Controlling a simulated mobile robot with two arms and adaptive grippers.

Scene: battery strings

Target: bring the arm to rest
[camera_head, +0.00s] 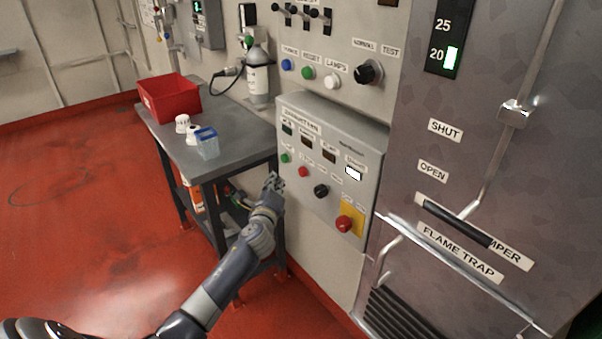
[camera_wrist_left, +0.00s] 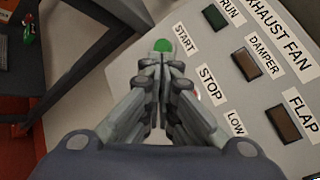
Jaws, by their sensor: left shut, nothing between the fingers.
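My left arm comes in from the bottom left of the head view. Its gripper (camera_head: 273,183) is in front of the left edge of the exhaust fan control box (camera_head: 360,143). In the left wrist view the gripper fingers (camera_wrist_left: 166,66) are together, with nothing between them. The green start button (camera_wrist_left: 163,45) shows just beyond the fingertips; I cannot tell whether they touch it. The stop button is mostly hidden behind the fingers in that view. My right gripper is not in view.
A grey table (camera_head: 236,139) stands left of the box, with a red bin (camera_head: 170,98), white cups (camera_head: 182,124) and a blue-rimmed clear container (camera_head: 207,146). A red emergency button (camera_head: 344,223) and a damper handle (camera_head: 455,222) stick out to the right. Red floor at left is free.

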